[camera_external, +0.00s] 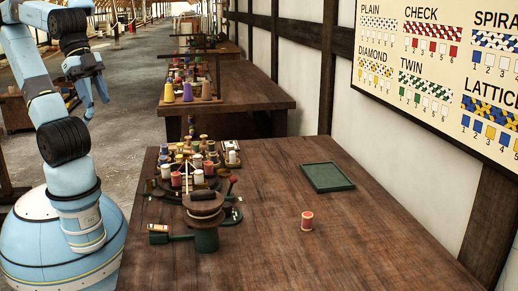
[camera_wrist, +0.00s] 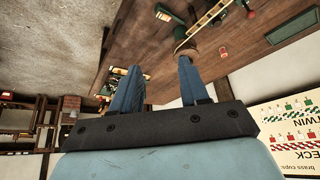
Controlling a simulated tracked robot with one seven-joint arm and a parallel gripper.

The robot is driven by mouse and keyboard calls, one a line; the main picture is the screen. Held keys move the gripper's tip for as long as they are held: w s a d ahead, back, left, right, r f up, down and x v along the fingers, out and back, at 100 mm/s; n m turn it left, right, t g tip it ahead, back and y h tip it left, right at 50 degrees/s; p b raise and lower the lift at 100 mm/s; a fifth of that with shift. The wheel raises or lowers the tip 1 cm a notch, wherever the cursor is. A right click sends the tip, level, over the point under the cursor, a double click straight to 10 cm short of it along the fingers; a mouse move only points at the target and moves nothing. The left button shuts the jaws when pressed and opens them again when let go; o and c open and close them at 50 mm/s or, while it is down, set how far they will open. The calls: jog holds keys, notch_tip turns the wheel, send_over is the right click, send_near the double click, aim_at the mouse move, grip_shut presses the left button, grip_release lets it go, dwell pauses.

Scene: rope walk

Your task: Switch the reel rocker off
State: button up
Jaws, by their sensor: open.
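A green braiding machine with several thread spools (camera_external: 195,172) stands on the near wooden table. A brown wooden reel (camera_external: 204,203) sits at its front on a green base. A small brass-coloured block (camera_external: 158,228) is on the end of a green arm left of the reel. My gripper (camera_external: 97,112) is open and empty, above and left of the table. In the wrist view its two fingers (camera_wrist: 156,72) are apart, with the reel (camera_wrist: 187,48) beyond them.
A red spool (camera_external: 307,221) and a green tray (camera_external: 328,177) are on the table's right part, with clear wood around them. A second table (camera_external: 260,95) with cones stands behind. A pattern board (camera_external: 440,70) hangs on the right wall. Open floor lies left.

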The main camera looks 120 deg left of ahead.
jog(key=shift+w, duration=0.4)
jog(key=shift+c, duration=0.7)
jog(key=w, duration=0.1)
jog(key=w+f+m+g, duration=0.1)
jog(key=w, duration=0.1)
jog(key=w+m, duration=0.1)
jog(key=shift+w+a+f+g, duration=0.15)
jog(key=shift+f+g, duration=0.15)
jog(key=shift+g, duration=0.1)
jog(key=c, duration=0.6)
jog(key=w+f, duration=0.1)
jog(key=w, duration=0.1)
jog(key=w+f+m+g, duration=0.2)
jog(key=w, duration=0.1)
jog(key=shift+w+a+f+h, duration=0.1)
jog(key=shift+w+a+h, duration=0.2)
jog(key=shift+w, duration=0.05)
grip_shut()
jog(key=w+a+f+m+g+h, duration=0.1)
jog(key=w+a+f+m+g, duration=0.1)
jog(key=w+f, duration=0.7)
jog(key=shift+w+f+m+g, duration=0.4)
jog(key=shift+f+m+g, duration=0.4)
jog(key=shift+f+m, duration=0.45)
jog(key=shift+r, duration=0.15)
